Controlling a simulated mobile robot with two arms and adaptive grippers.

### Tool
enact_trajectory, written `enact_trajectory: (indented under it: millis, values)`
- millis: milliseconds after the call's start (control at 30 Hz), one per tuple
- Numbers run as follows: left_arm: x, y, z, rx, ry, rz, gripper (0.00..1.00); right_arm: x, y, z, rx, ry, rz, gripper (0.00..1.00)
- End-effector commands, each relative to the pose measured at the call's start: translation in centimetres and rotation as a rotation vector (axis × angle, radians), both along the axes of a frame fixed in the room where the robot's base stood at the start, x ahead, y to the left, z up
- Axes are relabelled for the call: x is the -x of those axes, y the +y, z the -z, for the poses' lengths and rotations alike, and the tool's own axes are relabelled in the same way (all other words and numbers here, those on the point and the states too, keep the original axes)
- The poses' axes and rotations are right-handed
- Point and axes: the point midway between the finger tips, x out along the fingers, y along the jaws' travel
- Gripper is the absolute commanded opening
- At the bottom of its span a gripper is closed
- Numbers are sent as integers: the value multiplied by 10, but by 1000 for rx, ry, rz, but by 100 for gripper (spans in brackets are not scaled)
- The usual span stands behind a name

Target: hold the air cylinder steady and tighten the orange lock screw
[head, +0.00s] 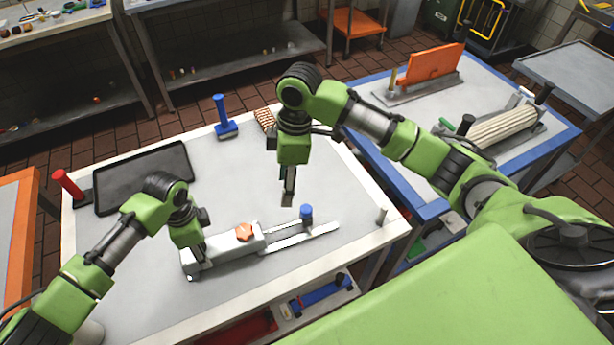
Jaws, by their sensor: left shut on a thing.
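The air cylinder (222,248) is a pale grey block-like body lying on the white-edged table, with a slotted rail stretching right from it. The orange lock screw (244,231) sits on top of its right end. My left gripper (197,250) is shut on the left end of the cylinder, its fingertips partly hidden. My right gripper (288,197) hangs above the table, up and right of the orange screw and apart from it. Its fingers look close together, but I cannot tell whether they are shut. A blue knob (306,212) stands on the rail, right of that gripper.
A black tray (145,178), a red-handled tool (68,185), a blue-handled tool (224,122) and a small ribbed brown item (264,119) are at the back of the table. A small pale peg (381,215) stands at the right edge. A blue-edged table (395,148) is to the right.

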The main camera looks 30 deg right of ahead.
Motion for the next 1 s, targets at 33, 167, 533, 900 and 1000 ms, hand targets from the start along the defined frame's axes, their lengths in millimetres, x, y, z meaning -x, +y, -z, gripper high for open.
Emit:
enact_trajectory:
  millis: [33, 167, 533, 900, 1000]
  values:
    - [0, 0, 0, 0, 0, -1, 0, 1, -10, 0, 33, 5, 52, 49]
    - [0, 0, 0, 0, 1, -1, 0, 4, -29, -1, 97, 15, 175, 49]
    - [0, 0, 0, 0, 1, -1, 0, 8, -50, -3, 165, 19, 315, 49]
    - [0, 0, 1, 0, 1, 0, 0, 11, -26, 2, 108, 1, 268, 49]
    - [0, 0, 1, 0, 1, 0, 0, 15, 7, 6, 19, -34, 207, 49]
